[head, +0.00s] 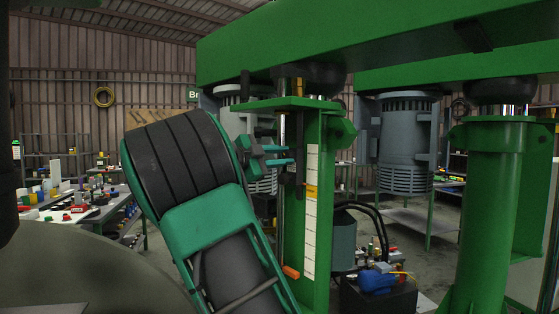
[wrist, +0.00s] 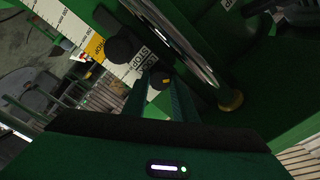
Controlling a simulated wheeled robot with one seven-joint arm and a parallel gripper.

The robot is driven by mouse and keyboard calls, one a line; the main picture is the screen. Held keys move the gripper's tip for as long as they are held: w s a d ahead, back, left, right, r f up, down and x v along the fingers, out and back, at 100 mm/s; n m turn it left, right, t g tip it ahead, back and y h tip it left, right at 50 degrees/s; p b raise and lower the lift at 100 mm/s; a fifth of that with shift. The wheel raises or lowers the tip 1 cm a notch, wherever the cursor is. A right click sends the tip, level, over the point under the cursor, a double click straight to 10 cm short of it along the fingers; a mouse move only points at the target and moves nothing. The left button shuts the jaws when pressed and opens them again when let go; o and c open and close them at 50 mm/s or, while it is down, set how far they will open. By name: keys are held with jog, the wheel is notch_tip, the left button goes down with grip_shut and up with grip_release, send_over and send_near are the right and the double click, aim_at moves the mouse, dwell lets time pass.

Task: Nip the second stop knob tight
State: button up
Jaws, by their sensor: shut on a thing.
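The upper-left knob (wrist: 121,49) stands free of my fingers. The other stop knob (wrist: 159,79), with a small yellow mark, sits between the tips of my gripper (wrist: 160,88). My gripper is shut on this knob; the fingers partly cover it. In the head view my gripper (head: 281,156) reaches the green column (head: 323,205) from the left, at the height of its scale (head: 311,215). The knob itself cannot be made out there.
A shiny rod (wrist: 178,40) runs close beside the knobs in the wrist view. A green beam (head: 350,35) spans overhead. A second green column (head: 490,200) and a grey motor (head: 404,145) stand to the right. A cluttered bench (head: 85,212) is at left.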

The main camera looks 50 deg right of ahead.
jog(key=shift+w+m, duration=0.1)
jog(key=shift+m, duration=1.5)
jog(key=o, duration=1)
jog(key=shift+o, duration=0.2)
jog(key=shift+a, duration=0.1)
jog(key=w+a, duration=0.1)
jog(key=a, duration=0.9)
jog(key=shift+w+a, duration=0.2)
jog(key=shift+a, duration=0.1)
jog(key=shift+f, duration=0.1)
